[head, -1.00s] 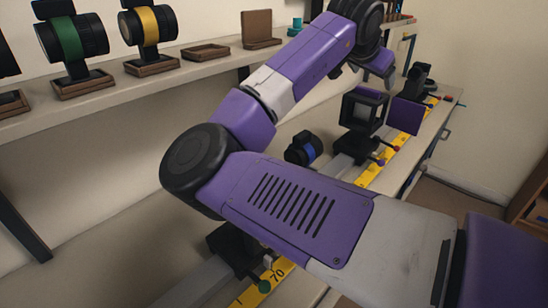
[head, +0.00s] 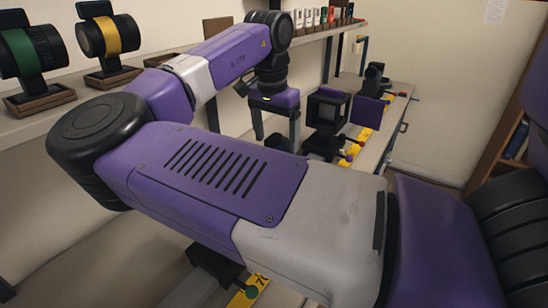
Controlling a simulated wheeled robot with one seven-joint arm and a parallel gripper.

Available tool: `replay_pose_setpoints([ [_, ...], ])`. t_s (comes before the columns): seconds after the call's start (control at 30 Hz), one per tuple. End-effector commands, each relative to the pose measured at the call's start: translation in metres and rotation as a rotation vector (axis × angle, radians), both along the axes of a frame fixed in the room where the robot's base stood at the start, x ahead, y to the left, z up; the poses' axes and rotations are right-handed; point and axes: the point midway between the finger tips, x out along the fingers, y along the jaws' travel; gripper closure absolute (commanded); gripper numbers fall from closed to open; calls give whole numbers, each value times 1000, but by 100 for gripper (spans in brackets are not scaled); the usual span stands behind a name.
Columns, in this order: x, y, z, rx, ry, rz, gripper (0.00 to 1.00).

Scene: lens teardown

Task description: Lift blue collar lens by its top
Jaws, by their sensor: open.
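My gripper (head: 276,136) points down over the bench, its two dark fingers spread apart. A dark shape shows low between and behind the fingertips, cut off by my arm. I cannot tell whether it is the blue collar lens, as no blue collar is visible now. Nothing is seen held in the fingers.
A black square-framed mount (head: 327,108) and a purple panel (head: 368,111) stand just right of my gripper. A yellow scale (head: 362,136) runs along the bench. A green-banded lens (head: 27,50) and yellow-banded lens (head: 108,36) sit on the shelf at left.

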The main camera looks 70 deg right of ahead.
Motion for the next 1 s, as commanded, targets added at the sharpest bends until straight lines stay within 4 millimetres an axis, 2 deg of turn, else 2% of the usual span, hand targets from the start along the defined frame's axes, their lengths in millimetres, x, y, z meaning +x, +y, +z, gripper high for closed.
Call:
replay_pose_setpoints([
  [0.2,3,-3,-32,1,-1,-1,19],
  [0.3,2,-5,-41,-1,-1,0,19],
  [0.57,2,-5,-44,-1,-1,0,19],
  [0.67,2,-5,-43,-1,-1,0,34],
  [1.0,2,-5,-43,-2,0,0,100],
])
